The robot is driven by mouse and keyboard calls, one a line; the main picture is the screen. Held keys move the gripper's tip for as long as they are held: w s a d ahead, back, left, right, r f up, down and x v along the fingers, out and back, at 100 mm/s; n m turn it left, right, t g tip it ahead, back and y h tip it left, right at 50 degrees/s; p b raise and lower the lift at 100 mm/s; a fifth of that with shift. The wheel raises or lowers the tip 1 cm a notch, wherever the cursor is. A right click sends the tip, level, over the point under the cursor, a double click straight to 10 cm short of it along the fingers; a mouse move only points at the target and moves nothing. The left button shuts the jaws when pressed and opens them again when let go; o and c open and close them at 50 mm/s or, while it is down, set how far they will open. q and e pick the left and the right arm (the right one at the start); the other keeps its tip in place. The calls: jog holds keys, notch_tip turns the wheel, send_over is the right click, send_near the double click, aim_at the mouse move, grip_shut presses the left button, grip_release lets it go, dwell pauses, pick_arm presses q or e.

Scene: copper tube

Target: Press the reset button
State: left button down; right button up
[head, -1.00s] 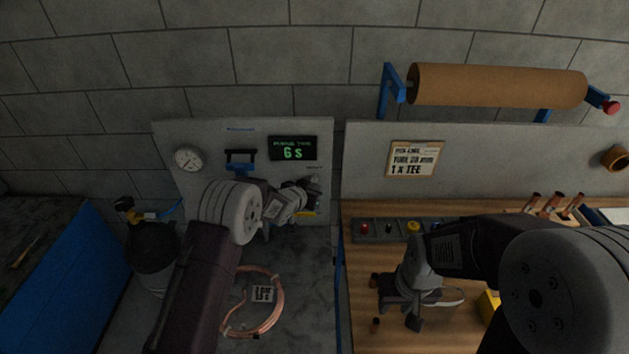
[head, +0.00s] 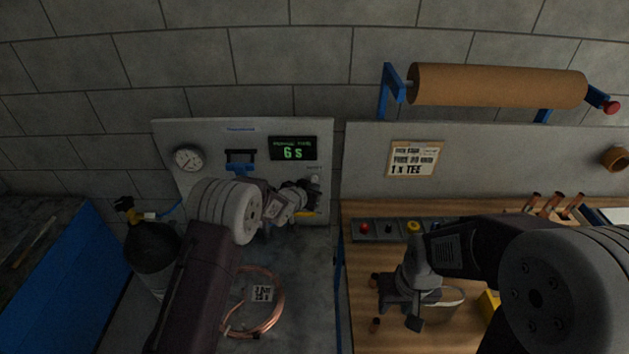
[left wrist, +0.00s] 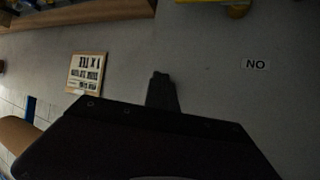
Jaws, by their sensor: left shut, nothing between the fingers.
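My left gripper (head: 314,188) is at the lower right of the grey back panel, in front of it. Its dark fingers (left wrist: 162,92) are together and empty in the left wrist view. A small pale round shape (head: 315,179) shows on the panel right by the fingertips, under a tiny label; I cannot tell whether it is the reset button or whether the fingers touch it. A display (head: 293,149) above reads 6 s in green. My right gripper (head: 400,306) hangs over the wooden bench with its fingers apart.
A copper coil (head: 280,310) with a tag lies on the grey worktop below my left arm. A dark gas cylinder (head: 150,250) stands left. A gauge (head: 187,158) and blue bracket (head: 240,160) are on the panel. A button strip (head: 375,230) is on the wooden bench (head: 365,265).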

pick_arm(q)
jog(key=shift+w, duration=0.45)
jog(key=shift+w+r+p, duration=0.1)
jog(key=shift+w+p, duration=0.35)
jog(key=shift+w, duration=0.05)
dwell(0.5)
dwell(0.4)
jog(key=shift+s+b, duration=0.6)
jog(key=shift+s, duration=0.3)
